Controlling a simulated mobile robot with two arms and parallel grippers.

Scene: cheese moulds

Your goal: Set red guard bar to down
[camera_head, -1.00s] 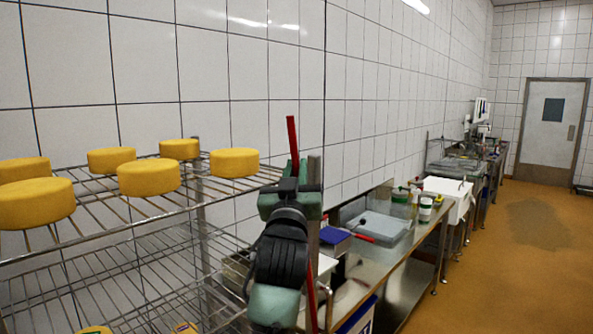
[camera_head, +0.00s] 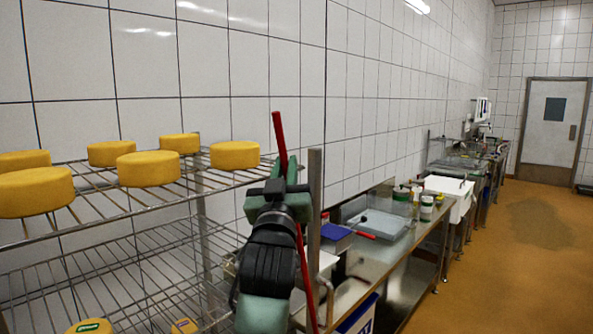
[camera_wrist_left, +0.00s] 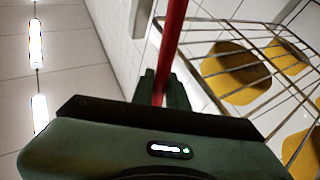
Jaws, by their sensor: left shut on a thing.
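The red guard bar (camera_head: 278,130) is a long thin rod beside the rack's near corner post. It stands nearly upright, its top leaning left in the head view. My left gripper (camera_head: 285,178) is shut around the bar's upper part, and the bar sticks out above the fingers and shows again below. In the left wrist view the bar (camera_wrist_left: 171,40) runs up from between the finger pads (camera_wrist_left: 163,92). The bar's lower end is out of view, and my wrist hides part of it. My right gripper is not in view.
A wire rack (camera_head: 110,214) with several yellow cheese wheels (camera_head: 148,168) stands left of the gripper. A grey metal post (camera_head: 314,205) is close to its right. A steel bench (camera_head: 385,262) with trays and jars lies beyond. The floor at right is open.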

